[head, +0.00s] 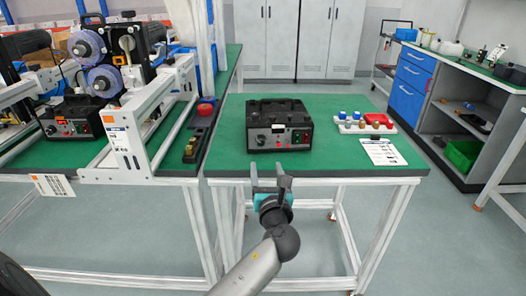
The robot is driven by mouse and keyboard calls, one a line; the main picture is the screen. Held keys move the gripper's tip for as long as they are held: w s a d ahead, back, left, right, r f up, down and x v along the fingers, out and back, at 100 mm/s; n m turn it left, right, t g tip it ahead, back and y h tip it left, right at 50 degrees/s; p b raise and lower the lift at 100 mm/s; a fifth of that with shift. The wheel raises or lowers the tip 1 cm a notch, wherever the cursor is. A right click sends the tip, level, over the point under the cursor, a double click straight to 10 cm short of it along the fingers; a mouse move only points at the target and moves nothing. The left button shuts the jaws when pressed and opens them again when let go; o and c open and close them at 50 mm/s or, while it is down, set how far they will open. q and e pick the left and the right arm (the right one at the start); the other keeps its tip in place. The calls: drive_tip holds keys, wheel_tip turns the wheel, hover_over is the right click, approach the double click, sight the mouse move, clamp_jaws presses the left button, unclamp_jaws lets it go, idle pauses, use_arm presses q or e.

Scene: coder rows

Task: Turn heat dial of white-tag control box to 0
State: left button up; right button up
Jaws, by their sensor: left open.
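A black control box (293,115) stands on the green-topped table in the middle of the head view. Its front panel faces me and carries a small white tag, a silver dial (261,140) at the left, and red and green parts to the right. The dial's setting is too small to read. My left gripper (268,174) is open and empty, in front of the table's near edge, below and apart from the box. A second black control box (72,118) stands on the left bench, with a dial and red lights. My right gripper is not in view.
A white frame (150,130) stands on the left bench. The green top before the box is clear.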

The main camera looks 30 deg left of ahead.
sight(261, 143)
use_arm(q)
drive_tip(key=b+x, duration=0.3)
drive_tip(key=x, duration=0.6)
drive_tip(key=shift+w+a, duration=0.1)
drive_tip(key=shift+b+x, duration=0.35)
drive_tip(key=shift+x, duration=0.55)
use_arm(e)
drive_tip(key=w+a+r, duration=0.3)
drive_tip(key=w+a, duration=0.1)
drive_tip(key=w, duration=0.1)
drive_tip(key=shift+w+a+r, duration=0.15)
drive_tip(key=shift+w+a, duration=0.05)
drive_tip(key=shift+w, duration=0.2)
use_arm(q)
clamp_jaws()
